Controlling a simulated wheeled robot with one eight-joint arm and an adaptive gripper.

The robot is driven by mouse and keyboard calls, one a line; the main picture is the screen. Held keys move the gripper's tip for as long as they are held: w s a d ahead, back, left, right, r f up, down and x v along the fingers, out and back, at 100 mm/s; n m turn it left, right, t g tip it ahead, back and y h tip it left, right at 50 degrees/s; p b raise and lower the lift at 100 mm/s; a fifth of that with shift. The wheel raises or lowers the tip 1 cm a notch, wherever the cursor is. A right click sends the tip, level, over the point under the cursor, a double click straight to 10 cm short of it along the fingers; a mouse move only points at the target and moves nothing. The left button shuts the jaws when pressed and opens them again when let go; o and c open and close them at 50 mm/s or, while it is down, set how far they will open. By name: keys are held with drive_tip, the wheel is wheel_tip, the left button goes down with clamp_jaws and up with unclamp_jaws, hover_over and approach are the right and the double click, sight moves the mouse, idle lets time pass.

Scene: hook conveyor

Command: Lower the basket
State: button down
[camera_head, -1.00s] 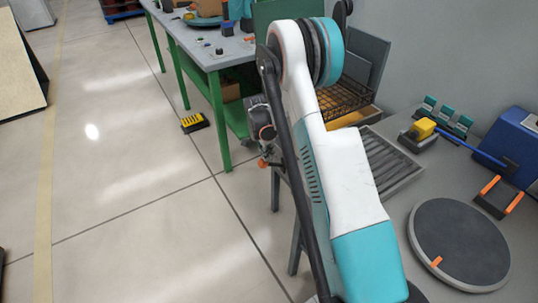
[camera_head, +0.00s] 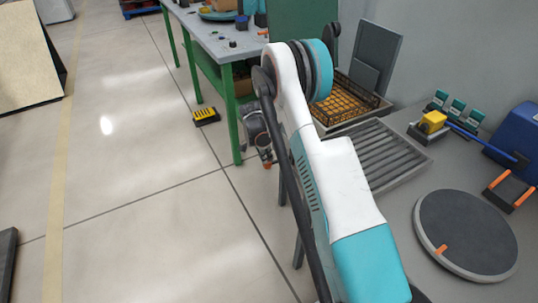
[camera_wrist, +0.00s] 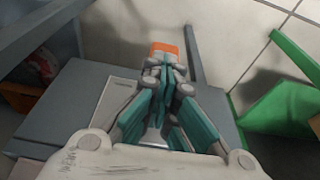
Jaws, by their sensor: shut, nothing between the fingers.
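The basket (camera_head: 357,103) is a dark wire-mesh box at the back end of the roller conveyor, partly hidden by my arm in the head view. Yellow shows through its mesh, and it appears to sit low inside a pale-edged frame. My gripper (camera_head: 266,160) hangs over the floor to the left of the basket, apart from it, mostly edge-on behind my arm. In the wrist view my gripper (camera_wrist: 165,50) has its teal fingers together, with orange at the tip and nothing seen between them. The basket cannot be made out in the wrist view.
The roller conveyor (camera_head: 378,155) leads to the grey table with a round turntable (camera_head: 467,235) and a yellow block (camera_head: 432,121). A green-legged bench (camera_head: 222,46) stands at the back left.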

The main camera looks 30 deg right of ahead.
drive_tip(key=shift+a+f+h, duration=0.6)
drive_tip(key=shift+f+h, duration=0.2)
drive_tip(key=shift+h, duration=0.4)
drive_tip(key=shift+f+h, duration=0.3)
drive_tip(key=shift+f, duration=0.1)
wheel_tip(320, 180, down, 8)
drive_tip(key=shift+f+h, duration=0.15)
drive_tip(key=shift+h, duration=0.25)
